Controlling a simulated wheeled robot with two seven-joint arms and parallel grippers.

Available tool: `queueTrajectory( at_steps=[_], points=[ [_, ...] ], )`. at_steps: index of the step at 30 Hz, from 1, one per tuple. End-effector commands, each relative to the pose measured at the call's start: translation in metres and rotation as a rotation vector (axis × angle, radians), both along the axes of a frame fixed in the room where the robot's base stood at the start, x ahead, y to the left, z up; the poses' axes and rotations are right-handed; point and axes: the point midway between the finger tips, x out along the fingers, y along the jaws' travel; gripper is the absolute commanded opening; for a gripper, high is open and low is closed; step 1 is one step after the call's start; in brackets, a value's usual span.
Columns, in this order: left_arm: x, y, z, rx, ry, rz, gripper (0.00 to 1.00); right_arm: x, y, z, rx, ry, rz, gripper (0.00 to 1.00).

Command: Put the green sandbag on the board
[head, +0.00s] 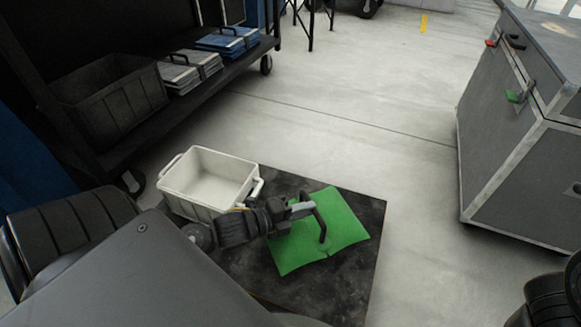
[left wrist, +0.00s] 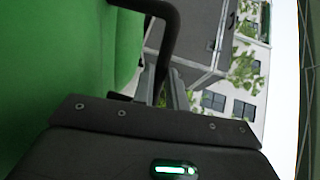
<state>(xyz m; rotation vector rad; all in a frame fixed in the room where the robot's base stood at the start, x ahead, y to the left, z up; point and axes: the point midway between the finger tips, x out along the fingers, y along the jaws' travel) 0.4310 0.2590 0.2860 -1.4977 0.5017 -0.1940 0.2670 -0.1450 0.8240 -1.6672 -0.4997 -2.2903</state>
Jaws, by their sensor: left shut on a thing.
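The green sandbag (head: 345,228) is over the dark board (head: 358,290), which lies flat on the floor. My left gripper (head: 312,208) comes in from the left and is shut on the sandbag's black handle. In the left wrist view the sandbag (left wrist: 60,70) fills the left side, and its black handle (left wrist: 172,30) runs down to the jaws (left wrist: 165,92). The sandbag lies spread across the middle of the board in the head view; whether it touches the board or hangs just above it I cannot tell. My right gripper is out of view.
A white bin (head: 212,178) stands at the board's far left corner, close to my left arm. A black shelf cart with a dark crate (head: 112,100) and blue and grey stacks is at the upper left. A grey case (head: 510,140) stands right. Floor between is clear.

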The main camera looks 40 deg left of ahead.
Motion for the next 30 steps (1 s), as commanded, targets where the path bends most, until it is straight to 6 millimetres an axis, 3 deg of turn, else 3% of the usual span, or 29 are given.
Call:
queueTrajectory(
  at_steps=[6,17,25,30],
  points=[
    [0.016,-0.005,-0.013,-0.002,-0.017,0.0,0.0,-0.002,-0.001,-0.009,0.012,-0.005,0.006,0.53],
    [0.021,-0.006,-0.019,-0.003,-0.016,0.0,0.0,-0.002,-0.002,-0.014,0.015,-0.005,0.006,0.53],
    [0.026,-0.008,-0.048,-0.002,-0.017,0.0,0.0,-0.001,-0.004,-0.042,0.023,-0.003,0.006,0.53],
    [0.026,-0.008,-0.056,-0.003,-0.018,0.0,0.0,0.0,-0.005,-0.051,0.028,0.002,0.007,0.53]
  ],
)
